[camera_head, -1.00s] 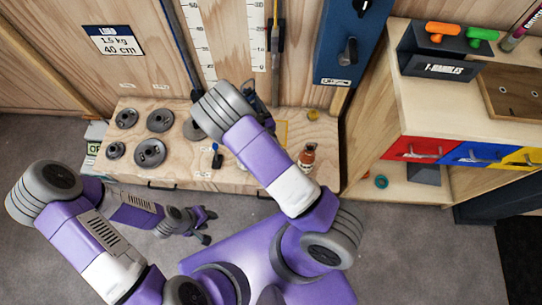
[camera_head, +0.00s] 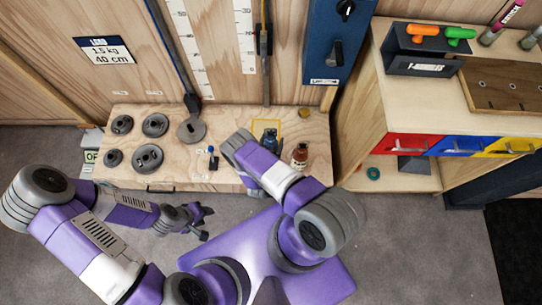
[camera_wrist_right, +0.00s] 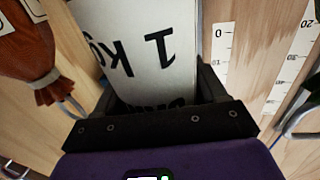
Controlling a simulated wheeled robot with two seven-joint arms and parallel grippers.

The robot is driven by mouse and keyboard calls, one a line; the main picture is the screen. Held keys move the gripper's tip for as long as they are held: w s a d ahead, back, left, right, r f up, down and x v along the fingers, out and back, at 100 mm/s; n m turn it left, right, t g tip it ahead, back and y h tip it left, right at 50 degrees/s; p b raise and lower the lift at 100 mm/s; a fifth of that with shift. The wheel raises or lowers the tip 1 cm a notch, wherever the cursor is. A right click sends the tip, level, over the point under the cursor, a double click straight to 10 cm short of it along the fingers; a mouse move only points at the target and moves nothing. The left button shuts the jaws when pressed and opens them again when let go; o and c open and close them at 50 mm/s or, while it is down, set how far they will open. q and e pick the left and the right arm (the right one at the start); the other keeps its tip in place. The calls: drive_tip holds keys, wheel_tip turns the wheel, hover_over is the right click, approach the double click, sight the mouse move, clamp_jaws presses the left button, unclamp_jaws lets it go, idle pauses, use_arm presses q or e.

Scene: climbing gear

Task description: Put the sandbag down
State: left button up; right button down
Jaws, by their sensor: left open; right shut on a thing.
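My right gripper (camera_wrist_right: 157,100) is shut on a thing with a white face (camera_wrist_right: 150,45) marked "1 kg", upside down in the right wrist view. In the head view my right arm hides most of this gripper. A small blue-grey thing (camera_head: 271,137) shows just beyond the wrist; I cannot tell for sure that it is the held one. It is at the yellow square outline (camera_head: 257,123) on the wooden bench (camera_head: 225,118). A rust-brown tied bag (camera_head: 300,155) stands to its right, also in the right wrist view (camera_wrist_right: 28,45). My left gripper (camera_head: 203,222) is open and empty, in front of the bench.
Several grey weight discs (camera_head: 149,157) lie on the bench's left part. A small blue-topped item (camera_head: 212,158) stands near its front. A blue wall panel (camera_head: 338,45) hangs behind. Shelves with red, blue and yellow drawers (camera_head: 412,145) stand at right.

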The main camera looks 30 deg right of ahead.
wheel_tip(320, 180, down, 9)
drive_tip(key=b, duration=0.4)
drive_tip(key=shift+w+f, duration=0.1)
drive_tip(key=shift+f, duration=0.1)
use_arm(q)
wheel_tip(320, 180, down, 5)
drive_tip(key=shift+r, duration=0.1)
use_arm(e)
drive_tip(key=shift+r, duration=0.1)
drive_tip(key=c, duration=0.5)
unclamp_jaws()
drive_tip(key=shift+f, duration=0.25)
drive_tip(key=o, duration=0.4)
drive_tip(key=shift+a+r, duration=0.1)
drive_tip(key=shift+r, duration=0.1)
